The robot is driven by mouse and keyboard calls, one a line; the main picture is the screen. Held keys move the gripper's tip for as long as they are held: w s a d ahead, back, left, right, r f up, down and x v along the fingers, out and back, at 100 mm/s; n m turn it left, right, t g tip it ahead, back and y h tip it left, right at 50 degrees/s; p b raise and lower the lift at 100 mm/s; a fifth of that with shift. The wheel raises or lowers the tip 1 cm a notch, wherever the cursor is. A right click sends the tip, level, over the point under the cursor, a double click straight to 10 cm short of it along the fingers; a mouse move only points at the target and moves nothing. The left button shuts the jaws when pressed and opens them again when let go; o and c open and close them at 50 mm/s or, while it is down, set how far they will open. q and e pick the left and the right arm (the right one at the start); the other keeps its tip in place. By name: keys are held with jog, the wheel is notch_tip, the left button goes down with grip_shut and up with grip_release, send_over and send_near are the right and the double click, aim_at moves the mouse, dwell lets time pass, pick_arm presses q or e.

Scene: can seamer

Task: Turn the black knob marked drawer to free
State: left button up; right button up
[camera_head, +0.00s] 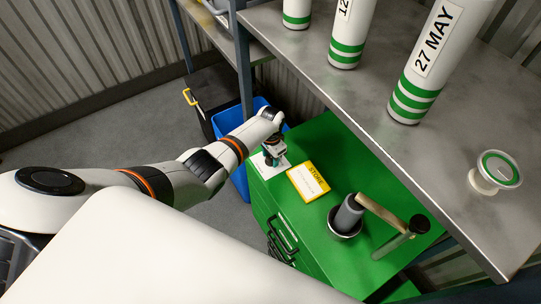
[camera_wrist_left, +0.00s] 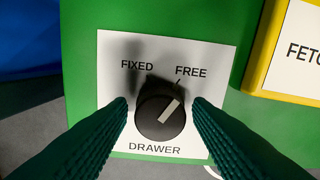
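The black round knob (camera_wrist_left: 160,117) sits on a white plate (camera_wrist_left: 112,70) marked FIXED, FREE and DRAWER, on the green cabinet top. The pale line on the knob slants up and right, toward the FREE mark. My left gripper (camera_wrist_left: 160,101) is open, with one dark ribbed finger on each side of the knob; small gaps seem to show, and contact is unclear. In the head view the left gripper (camera_head: 272,160) points down over the white plate (camera_head: 277,170) and hides the knob. My right gripper is not in view.
A yellow-framed card (camera_head: 308,181) lies beside the plate. A seamer with a crank handle (camera_head: 380,216) stands on the green cabinet (camera_head: 339,147). A grey shelf (camera_head: 360,83) with white-green cylinders overhangs behind. A blue bin (camera_head: 226,122) stands beyond the cabinet's left side.

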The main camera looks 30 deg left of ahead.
aim_at(270, 158)
pick_arm(q)
jog(key=shift+o, duration=0.4)
jog(key=shift+r, duration=0.1)
jog(key=shift+r, duration=0.3)
notch_tip(270, 158, up, 11)
jog(key=p, duration=0.2)
jog(key=shift+p, duration=0.3)
jog(key=shift+r, duration=0.1)
